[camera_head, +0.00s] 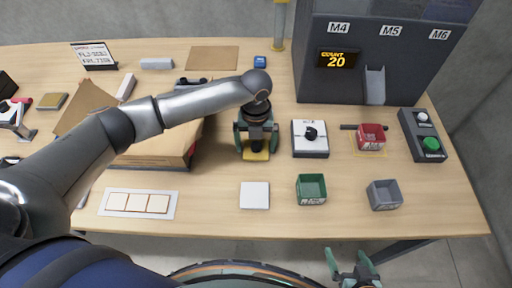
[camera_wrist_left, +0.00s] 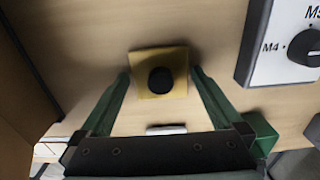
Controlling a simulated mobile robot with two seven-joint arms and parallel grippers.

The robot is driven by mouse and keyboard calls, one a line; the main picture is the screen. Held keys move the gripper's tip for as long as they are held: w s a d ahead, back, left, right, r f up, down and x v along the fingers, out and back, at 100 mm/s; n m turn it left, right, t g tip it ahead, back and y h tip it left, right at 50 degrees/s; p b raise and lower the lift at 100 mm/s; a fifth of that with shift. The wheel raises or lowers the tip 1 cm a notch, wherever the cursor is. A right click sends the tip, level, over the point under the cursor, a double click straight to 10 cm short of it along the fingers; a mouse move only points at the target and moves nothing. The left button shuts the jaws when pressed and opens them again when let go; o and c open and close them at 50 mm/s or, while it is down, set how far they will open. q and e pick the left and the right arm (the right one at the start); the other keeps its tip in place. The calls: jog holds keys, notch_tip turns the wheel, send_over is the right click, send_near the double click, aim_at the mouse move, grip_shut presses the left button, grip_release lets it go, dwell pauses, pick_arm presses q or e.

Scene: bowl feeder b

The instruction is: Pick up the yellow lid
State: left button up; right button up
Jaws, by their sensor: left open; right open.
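The yellow lid (camera_wrist_left: 177,60) is a flat square with a round black knob (camera_wrist_left: 161,80) on top. In the left wrist view it lies on the table between and just beyond my open left fingers. In the head view only part of the yellow lid (camera_head: 256,156) shows below my left gripper (camera_head: 256,145), which points down over it. My left gripper is open, its green fingers (camera_wrist_left: 158,92) on either side of the knob and apart from it. My right gripper (camera_head: 354,265) is open and empty, off the front edge of the table.
Right of the lid stands a white selector box (camera_head: 310,148) with a black dial. A cardboard box (camera_head: 150,160) is close on the left. A white square (camera_head: 254,202), a green bin (camera_head: 311,188), a grey bin (camera_head: 384,195) and a red bin (camera_head: 371,137) are nearby.

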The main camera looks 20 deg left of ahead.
aim_at(256, 144)
pick_arm(q)
jog(key=shift+f, duration=0.1)
jog(key=shift+c, duration=0.2)
jog(key=c, duration=1)
jog(key=shift+c, duration=0.2)
jog(key=shift+r, duration=0.5)
notch_tip(256, 144, up, 2)
jog(key=shift+w+r, duration=0.1)
jog(key=shift+r, duration=0.05)
jog(key=s+d+r, duration=0.8)
jog(key=d+r, duration=0.2)
jog(key=d, duration=0.1)
jog(key=shift+s+b, duration=0.35)
jog(key=shift+s, duration=0.05)
